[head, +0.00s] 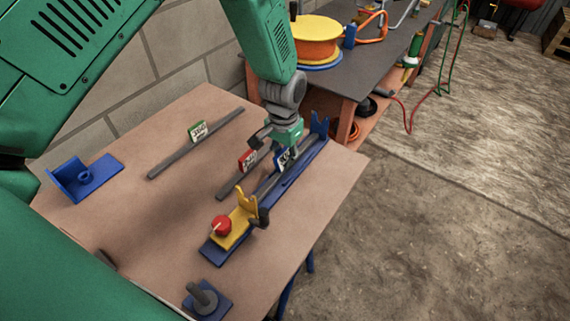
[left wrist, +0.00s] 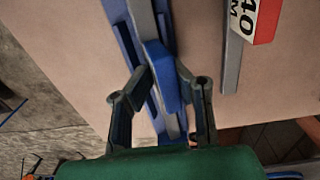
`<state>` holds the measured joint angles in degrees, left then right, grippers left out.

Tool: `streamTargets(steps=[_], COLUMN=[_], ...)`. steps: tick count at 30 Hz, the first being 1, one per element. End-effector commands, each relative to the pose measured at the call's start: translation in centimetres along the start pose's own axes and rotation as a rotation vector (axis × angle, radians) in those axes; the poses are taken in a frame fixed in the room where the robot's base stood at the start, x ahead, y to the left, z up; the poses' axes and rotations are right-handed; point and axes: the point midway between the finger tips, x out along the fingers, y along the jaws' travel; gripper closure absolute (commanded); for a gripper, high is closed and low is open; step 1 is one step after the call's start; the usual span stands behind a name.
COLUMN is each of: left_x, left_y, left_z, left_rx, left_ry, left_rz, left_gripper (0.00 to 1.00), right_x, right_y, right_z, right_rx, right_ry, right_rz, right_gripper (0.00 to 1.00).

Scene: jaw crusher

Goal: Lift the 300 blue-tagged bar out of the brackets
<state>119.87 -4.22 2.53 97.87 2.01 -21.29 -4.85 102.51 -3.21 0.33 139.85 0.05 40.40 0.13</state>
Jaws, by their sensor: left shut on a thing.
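The blue-tagged bar (head: 268,187) is grey and runs along a long blue stand (head: 284,186), between a yellow forked bracket (head: 246,201) and a blue forked bracket (head: 319,126). I cannot tell whether it touches both brackets. My left gripper (head: 286,153) is shut on the bar at its blue tag (head: 282,160), from above. In the left wrist view, the blue tag (left wrist: 161,75) lies between the two fingers of the left gripper (left wrist: 163,90), and the grey bar (left wrist: 143,20) runs on past it. The tag's number is mostly hidden. My right gripper is not in view.
A red-tagged bar (head: 232,186) lies close beside the stand, and a green-tagged bar (head: 175,163) lies farther left. A red knob (head: 221,225) sits by the yellow bracket. Blue fixtures (head: 88,180) stand on the brown table (head: 150,222). A dark bench (head: 345,65) stands behind.

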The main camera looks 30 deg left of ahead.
Motion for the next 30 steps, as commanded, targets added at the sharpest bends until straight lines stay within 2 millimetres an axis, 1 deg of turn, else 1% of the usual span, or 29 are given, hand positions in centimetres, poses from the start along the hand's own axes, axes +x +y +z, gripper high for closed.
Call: streamTargets(steps=[1, 8, 19, 30], left_x=[0.5, 0.2, -0.9, -2.3], left_y=[-0.1, 0.4, -0.2, 0.2], left_z=[0.6, 0.7, 0.7, 0.7], left_rx=[0.002, 0.003, 0.001, 0.002], left_ry=[-0.017, -0.022, -0.014, -0.015], left_rz=[-0.011, -0.019, -0.01, -0.016], left_gripper=[1.0, 1.0, 1.0, 1.0], right_x=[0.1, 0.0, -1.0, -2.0], right_y=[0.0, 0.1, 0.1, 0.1], right_z=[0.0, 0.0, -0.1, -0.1], right_rx=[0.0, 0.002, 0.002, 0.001], right_ry=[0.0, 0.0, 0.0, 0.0], right_rz=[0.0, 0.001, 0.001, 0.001], right_gripper=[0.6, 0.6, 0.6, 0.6])
